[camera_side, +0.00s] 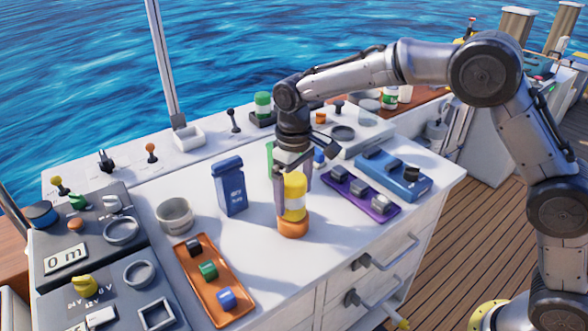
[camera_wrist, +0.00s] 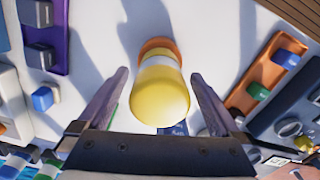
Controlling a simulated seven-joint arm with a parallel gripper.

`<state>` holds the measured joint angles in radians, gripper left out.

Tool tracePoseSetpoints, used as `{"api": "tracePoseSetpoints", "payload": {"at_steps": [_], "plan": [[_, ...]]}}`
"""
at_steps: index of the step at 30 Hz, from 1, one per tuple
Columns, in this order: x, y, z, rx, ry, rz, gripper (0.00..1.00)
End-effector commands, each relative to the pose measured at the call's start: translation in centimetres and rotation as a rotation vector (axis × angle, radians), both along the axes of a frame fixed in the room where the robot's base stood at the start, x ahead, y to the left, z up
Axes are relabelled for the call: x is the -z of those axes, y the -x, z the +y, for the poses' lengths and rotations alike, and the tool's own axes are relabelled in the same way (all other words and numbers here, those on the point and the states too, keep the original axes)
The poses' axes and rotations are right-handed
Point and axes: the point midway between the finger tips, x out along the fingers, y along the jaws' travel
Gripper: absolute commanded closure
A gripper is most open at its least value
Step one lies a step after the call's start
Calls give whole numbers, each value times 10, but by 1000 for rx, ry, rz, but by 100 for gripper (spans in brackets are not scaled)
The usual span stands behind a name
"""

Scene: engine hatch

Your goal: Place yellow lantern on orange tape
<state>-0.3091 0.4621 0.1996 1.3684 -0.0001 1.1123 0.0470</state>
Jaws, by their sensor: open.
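The yellow lantern (camera_side: 294,187), with a pale band around it, stands upright on the counter's near side. The orange tape (camera_side: 293,228), a thick ring, is directly under it, and the lantern appears to rest on it. In the wrist view the lantern (camera_wrist: 160,98) covers most of the tape (camera_wrist: 158,44), leaving a strip of orange showing. My gripper (camera_side: 294,178) is open and points down over the lantern. In the wrist view its fingers (camera_wrist: 160,80) are on both sides of the lantern, with gaps visible. Finger contact is hard to tell in the side view.
A blue box (camera_side: 229,187) stands left of the lantern. An orange tray (camera_side: 204,302) lies front left, a purple tray (camera_side: 381,212) and blue tray (camera_side: 416,187) right. A grey cup (camera_side: 174,216) stands farther left. Drawer handles (camera_side: 388,252) project below the counter.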

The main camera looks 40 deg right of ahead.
Motion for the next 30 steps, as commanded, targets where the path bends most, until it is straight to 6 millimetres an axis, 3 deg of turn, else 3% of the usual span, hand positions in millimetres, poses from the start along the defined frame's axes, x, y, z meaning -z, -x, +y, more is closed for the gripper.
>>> {"api": "tracePoseSetpoints", "payload": {"at_steps": [9,15,30], "plan": [[-65,-1,0,0,-2,-6,0],[-96,-1,0,0,-1,-4,0],[-119,8,-8,9,-5,-16,0]]}}
